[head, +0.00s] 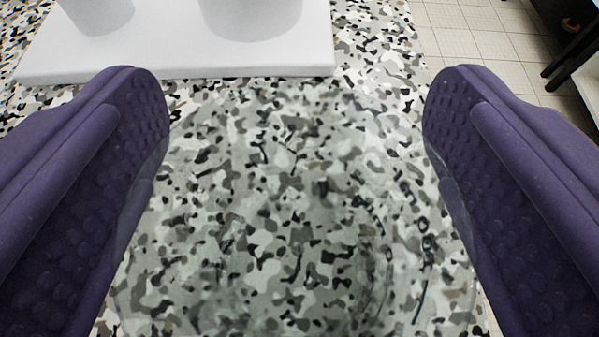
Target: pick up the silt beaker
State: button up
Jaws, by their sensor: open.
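A clear, see-through glass beaker (290,230) fills the lower middle of the head view, with dark printed marks on its right side that I cannot read. The speckled counter shows through it. Its lower edge runs out of the frame. It looks empty, but I cannot be sure. My gripper (295,95) is open, with one purple padded finger on each side of the beaker. The lower parts of both fingers look tinted where the glass overlaps them in the picture. I cannot tell whether either finger touches the glass.
A white slab (180,62) with two white round pieces (250,15) on it lies just beyond the fingertips at the top left. The speckled counter (380,60) ends at the right. Beyond it are a tiled floor (465,45) and a dark-framed piece of furniture.

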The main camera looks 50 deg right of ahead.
jog(key=c, duration=1.1)
jog(key=shift+o, duration=0.2)
jog(key=shift+r, duration=0.1)
